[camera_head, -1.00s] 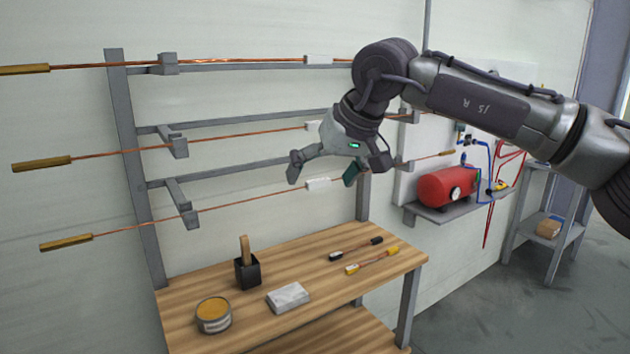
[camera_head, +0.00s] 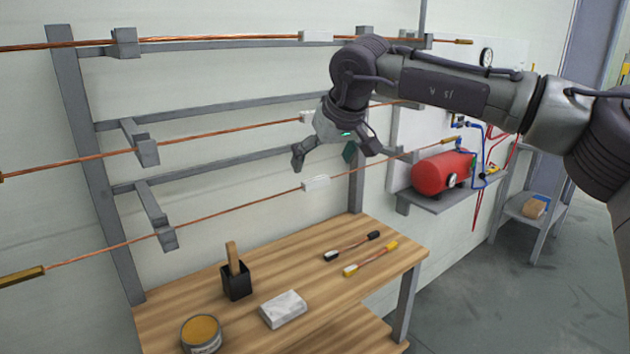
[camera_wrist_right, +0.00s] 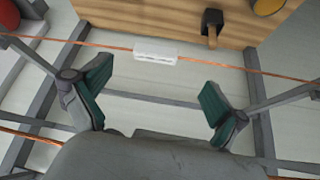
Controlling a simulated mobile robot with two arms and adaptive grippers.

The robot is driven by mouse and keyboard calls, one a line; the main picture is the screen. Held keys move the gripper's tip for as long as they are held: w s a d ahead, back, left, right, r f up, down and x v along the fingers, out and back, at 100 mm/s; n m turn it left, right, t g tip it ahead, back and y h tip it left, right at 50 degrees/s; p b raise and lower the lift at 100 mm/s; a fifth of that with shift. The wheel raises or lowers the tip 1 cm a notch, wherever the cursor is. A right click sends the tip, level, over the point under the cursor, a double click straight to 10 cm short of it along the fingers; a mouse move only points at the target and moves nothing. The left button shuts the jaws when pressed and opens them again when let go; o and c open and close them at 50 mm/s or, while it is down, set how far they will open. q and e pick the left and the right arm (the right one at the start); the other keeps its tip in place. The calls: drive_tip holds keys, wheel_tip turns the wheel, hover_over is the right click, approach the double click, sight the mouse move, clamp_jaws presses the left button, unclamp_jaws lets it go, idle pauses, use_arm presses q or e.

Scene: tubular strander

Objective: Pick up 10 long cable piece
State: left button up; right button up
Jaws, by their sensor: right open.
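Three long copper cables hang across the wall rack, each with a white tag. The lowest cable (camera_head: 233,207) carries a white tag (camera_head: 316,183) and has a brass-coloured end sleeve (camera_head: 22,275) at the left. My right gripper (camera_head: 322,156) is open and empty, its fingers apart, just above this tag in the head view. In the right wrist view a tagged cable (camera_wrist_right: 220,65) crosses beyond the open fingers (camera_wrist_right: 156,82), with its white tag (camera_wrist_right: 155,51) between them in the picture and apart from both. The middle cable (camera_head: 215,142) is partly hidden behind the gripper. My left gripper is not in view.
The grey rack's brackets (camera_head: 150,210) stick out from the wall. A red tank (camera_head: 440,173) sits on a shelf at right.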

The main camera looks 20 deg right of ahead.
sight(317, 180)
drive_tip(key=x, duration=0.1)
drive_tip(key=p+x, duration=0.1)
drive_tip(key=x, duration=0.1)
drive_tip(key=shift+w+d, duration=0.2)
drive_tip(key=shift+w, duration=0.05)
drive_tip(key=shift+p+x, duration=0.35)
drive_tip(key=shift+x, duration=0.85)
drive_tip(key=shift+w+f, duration=0.1)
drive_tip(key=shift+f, duration=0.1)
drive_tip(key=shift+c, duration=0.9)
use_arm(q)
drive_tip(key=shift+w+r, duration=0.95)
use_arm(e)
drive_tip(key=c, duration=1.6)
